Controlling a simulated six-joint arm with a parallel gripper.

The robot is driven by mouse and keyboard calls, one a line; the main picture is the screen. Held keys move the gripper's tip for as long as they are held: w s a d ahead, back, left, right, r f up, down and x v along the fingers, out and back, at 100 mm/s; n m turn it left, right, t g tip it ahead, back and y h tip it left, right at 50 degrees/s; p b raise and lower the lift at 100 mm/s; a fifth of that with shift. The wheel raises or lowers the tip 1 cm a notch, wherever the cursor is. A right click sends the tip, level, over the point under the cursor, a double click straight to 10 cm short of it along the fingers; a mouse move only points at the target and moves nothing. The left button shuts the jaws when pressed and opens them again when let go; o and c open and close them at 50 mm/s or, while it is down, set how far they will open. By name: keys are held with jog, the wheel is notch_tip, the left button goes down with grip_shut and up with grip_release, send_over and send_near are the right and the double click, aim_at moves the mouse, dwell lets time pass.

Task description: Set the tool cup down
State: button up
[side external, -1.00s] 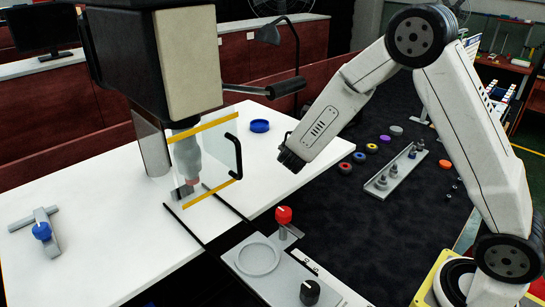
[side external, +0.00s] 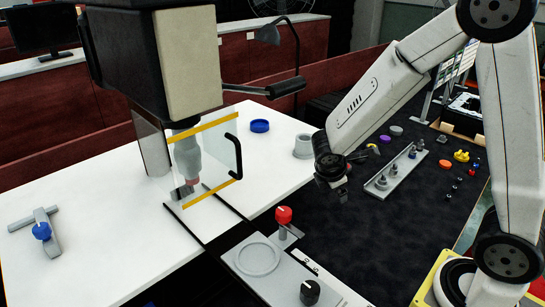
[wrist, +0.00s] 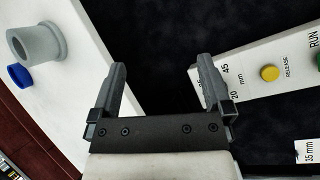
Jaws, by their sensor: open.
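The grey tool cup (side external: 303,146) stands upright on the white table near its right edge in the side view. It also shows at the upper left of the wrist view (wrist: 38,43), with a round opening and a flared rim. My gripper (side external: 333,186) is to the right of the cup and nearer the camera, apart from it. In the wrist view my gripper (wrist: 162,70) has its two fingers wide apart with nothing between them.
A blue round piece (side external: 260,126) lies left of the cup. A clear-guarded machine (side external: 205,160) stands further left. A red knob (side external: 284,215) rises below my gripper. A grey tool rack (side external: 390,175) is on the dark surface. A button panel (wrist: 250,85) shows in the wrist view.

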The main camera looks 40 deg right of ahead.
jog(key=s+a+m+t+y, duration=0.1)
jog(key=s+a+m+y, duration=0.5)
jog(key=m, duration=0.6)
jog(key=shift+s+a+r+m, duration=0.3)
jog(key=shift+s+a+m, duration=0.15)
jog(key=shift+a, duration=0.5)
